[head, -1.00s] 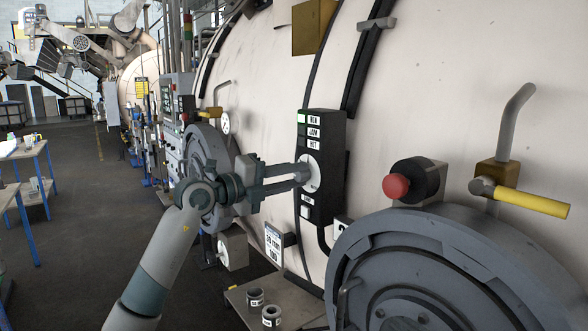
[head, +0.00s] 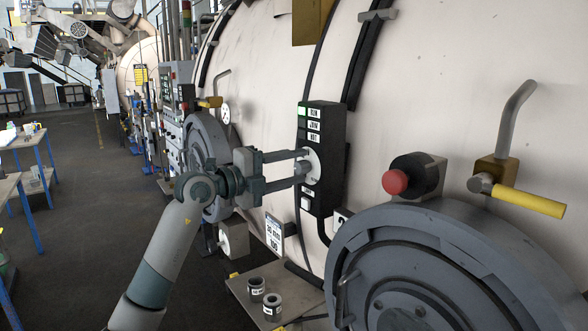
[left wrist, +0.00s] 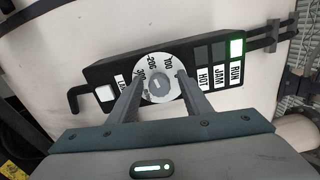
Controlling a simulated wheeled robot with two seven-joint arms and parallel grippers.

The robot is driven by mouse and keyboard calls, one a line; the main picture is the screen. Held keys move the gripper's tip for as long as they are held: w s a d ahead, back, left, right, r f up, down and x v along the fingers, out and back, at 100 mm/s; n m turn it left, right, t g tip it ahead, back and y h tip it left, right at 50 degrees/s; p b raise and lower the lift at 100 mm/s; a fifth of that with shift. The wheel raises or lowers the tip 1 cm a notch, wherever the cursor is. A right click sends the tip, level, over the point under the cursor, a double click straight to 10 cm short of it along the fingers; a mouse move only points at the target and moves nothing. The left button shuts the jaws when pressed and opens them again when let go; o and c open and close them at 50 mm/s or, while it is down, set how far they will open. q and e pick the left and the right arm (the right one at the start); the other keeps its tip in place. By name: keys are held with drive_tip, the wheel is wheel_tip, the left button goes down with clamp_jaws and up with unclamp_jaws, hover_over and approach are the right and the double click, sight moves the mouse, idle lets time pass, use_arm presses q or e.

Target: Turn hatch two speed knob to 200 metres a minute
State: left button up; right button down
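The speed knob is a white dial (left wrist: 158,86) with a grey centre, marked 100, 200 and 300. It sits on a black control box (head: 322,190) on the vessel wall and also shows in the head view (head: 313,166). My left gripper (head: 304,160) reaches it from the left. In the left wrist view its two fingers (left wrist: 158,77) stand apart on either side of the dial's centre, over its face. Contact is hard to tell. The box has RUN, JAM and HOT labels, with a green light lit beside RUN. My right gripper is out of view.
A grey round hatch (head: 440,275) fills the lower right, with a red button (head: 395,182) and a yellow-handled valve (head: 530,199) above it. Another round hatch (head: 203,150) stands behind my left arm. A low shelf (head: 243,285) with two small pots lies below the box.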

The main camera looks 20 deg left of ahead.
use_arm(q)
drive_tip(key=shift+s+f, duration=0.1)
drive_tip(key=shift+s, duration=0.05)
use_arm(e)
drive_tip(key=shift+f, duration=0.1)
use_arm(q)
drive_tip(key=shift+s+a, duration=0.15)
drive_tip(key=b+v, duration=0.6)
drive_tip(key=v, duration=1)
drive_tip(key=shift+s+a+b, duration=0.3)
drive_tip(key=shift+b, duration=0.05)
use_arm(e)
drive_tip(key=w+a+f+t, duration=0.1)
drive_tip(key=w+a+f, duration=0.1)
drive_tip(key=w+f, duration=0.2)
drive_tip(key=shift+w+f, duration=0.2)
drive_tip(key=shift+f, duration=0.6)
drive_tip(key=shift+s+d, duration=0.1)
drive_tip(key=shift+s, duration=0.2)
